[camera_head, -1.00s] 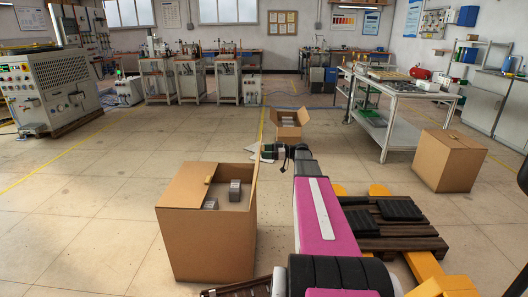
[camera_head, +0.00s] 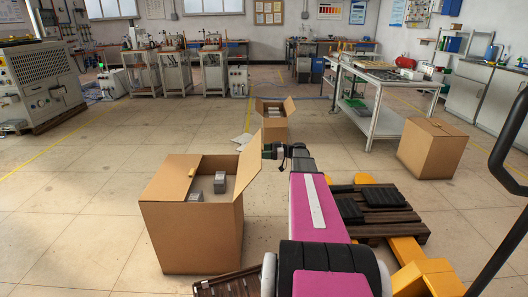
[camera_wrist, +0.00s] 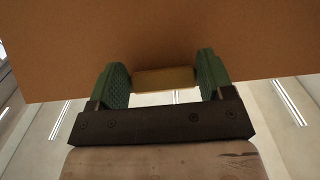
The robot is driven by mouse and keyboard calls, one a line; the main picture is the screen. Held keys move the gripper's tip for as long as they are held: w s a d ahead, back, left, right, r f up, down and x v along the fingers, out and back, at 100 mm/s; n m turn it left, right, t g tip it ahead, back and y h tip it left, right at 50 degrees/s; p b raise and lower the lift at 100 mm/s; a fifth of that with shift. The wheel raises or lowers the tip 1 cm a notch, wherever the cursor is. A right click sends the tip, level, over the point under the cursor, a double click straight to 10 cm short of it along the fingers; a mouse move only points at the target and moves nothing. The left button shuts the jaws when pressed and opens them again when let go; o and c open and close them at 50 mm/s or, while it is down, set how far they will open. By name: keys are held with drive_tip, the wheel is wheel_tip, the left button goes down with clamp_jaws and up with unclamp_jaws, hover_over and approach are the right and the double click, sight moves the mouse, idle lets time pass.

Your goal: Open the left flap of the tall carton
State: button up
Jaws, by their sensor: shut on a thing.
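The tall carton (camera_head: 190,238) stands on the floor left of my arm. Its flap at the picture's left (camera_head: 166,178) lies over the top, with a small tan tab (camera_head: 191,172) at its edge. The flap at the picture's right (camera_head: 246,165) stands up and leans outward to the right. My gripper (camera_head: 267,152) is at this raised flap's outer side. In the wrist view its green fingers (camera_wrist: 164,78) are on either side of a tan tab (camera_wrist: 164,76) on the cardboard (camera_wrist: 160,35), shut on it. Grey blocks (camera_head: 220,183) show inside the carton.
A pallet with dark slabs (camera_head: 380,205) on yellow forks is right of my arm. A closed carton (camera_head: 432,150) stands farther right, and a small open carton (camera_head: 274,125) is behind my gripper. The floor left of the tall carton is clear.

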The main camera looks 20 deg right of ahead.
drive_tip(key=shift+a+f, duration=0.2)
drive_tip(key=shift+f, duration=0.1)
drive_tip(key=o, duration=1.3)
drive_tip(key=shift+r+v, duration=0.2)
drive_tip(key=shift+v, duration=5.15)
drive_tip(key=shift+d, duration=0.1)
